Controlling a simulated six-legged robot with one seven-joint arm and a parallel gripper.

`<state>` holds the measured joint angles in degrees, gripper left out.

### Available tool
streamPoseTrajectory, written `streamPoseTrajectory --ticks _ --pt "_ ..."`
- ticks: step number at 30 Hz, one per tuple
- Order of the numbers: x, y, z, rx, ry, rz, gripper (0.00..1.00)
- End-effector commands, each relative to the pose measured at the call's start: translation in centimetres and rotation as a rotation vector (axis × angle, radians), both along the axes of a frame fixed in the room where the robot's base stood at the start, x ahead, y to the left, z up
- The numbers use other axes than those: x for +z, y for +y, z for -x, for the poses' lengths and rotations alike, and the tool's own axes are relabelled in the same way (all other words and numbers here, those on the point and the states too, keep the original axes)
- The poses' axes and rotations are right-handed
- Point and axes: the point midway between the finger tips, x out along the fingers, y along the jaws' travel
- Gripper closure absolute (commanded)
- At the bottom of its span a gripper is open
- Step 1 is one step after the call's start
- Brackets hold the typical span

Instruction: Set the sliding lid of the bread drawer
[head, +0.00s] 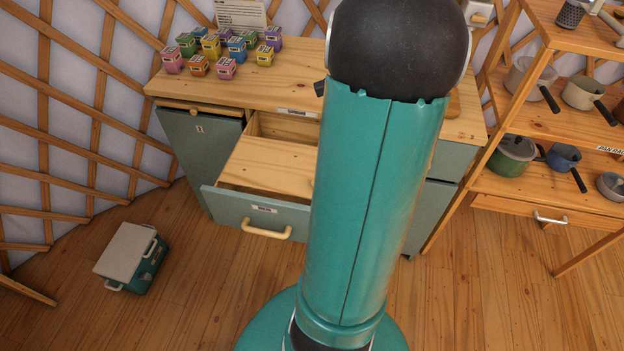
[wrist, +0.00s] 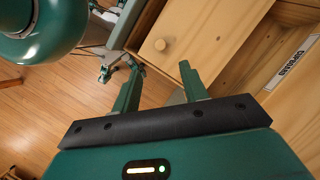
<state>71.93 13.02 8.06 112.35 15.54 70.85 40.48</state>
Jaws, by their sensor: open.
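The bread drawer (head: 222,207) is pulled out of the cabinet, with a pale handle and a small label on its grey-green front. Its sliding lid (head: 268,166) is a flat wooden panel lying across the drawer. Open gaps show behind the lid and along its front edge. I cannot tell the distance. In the head view my arm hides the gripper and the drawer's right part.
Several small coloured boxes (head: 222,45) and a sign (head: 241,14) stand on the cabinet top (head: 290,88). A shelf rack (head: 545,120) with pans stands at right. A white-topped green box (head: 126,252) sits on the floor at left. The floor before the drawer is clear.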

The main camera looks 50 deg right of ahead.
Motion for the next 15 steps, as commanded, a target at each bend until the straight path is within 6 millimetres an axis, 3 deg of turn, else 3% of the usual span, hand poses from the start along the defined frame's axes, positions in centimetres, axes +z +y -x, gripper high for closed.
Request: streamPoseTrajectory --ticks 15 --pt "-8.7 3.2 -0.9 -0.001 0.003 -0.006 0.56"
